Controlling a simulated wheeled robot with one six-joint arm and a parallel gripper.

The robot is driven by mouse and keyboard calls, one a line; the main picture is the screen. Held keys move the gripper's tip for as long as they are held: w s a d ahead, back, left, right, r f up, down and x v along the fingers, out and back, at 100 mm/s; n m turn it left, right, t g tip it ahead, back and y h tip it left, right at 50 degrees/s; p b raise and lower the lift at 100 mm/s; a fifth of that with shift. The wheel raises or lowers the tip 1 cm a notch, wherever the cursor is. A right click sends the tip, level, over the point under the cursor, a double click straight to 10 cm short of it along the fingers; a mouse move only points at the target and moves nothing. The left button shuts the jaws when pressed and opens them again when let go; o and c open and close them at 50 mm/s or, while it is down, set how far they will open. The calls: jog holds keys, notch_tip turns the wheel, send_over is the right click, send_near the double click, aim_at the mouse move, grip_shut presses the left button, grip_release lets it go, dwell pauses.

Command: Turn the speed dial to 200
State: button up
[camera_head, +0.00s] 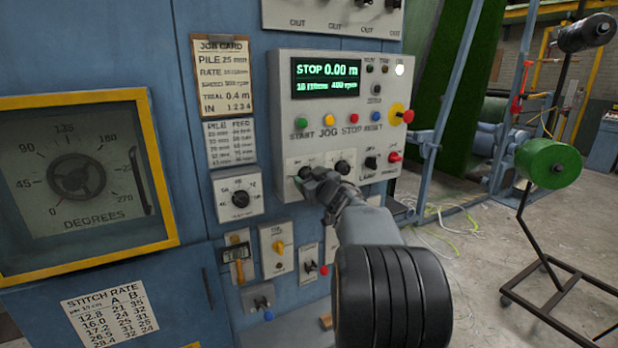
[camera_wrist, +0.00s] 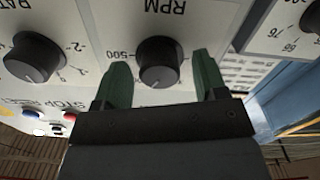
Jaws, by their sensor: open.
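The speed dial is the black round RPM knob (camera_wrist: 158,62) on a light panel, seen upside down in the wrist view. A "500" mark shows at its picture-left, and a pale pointer line faces down in the picture. My gripper (camera_wrist: 160,76) is open, with one dark green finger on each side of the knob and gaps between. Whether a fingertip touches the panel I cannot tell. In the head view my gripper (camera_head: 317,182) is at the lower left of the control box and partly hides this knob. The display (camera_head: 326,78) reads STOP, 0.00 m and what looks like 400 rpm.
The RATE knob (camera_wrist: 33,57) is close beside my gripper. Coloured buttons (camera_head: 328,120) and a red stop knob (camera_head: 407,116) sit above. A job card (camera_head: 223,75), another dial (camera_head: 240,198) and a degrees gauge (camera_head: 78,185) are at left. Floor at right has cables.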

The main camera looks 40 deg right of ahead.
jog(key=shift+w, duration=0.35)
jog(key=c, duration=0.9)
jog(key=shift+c, duration=0.2)
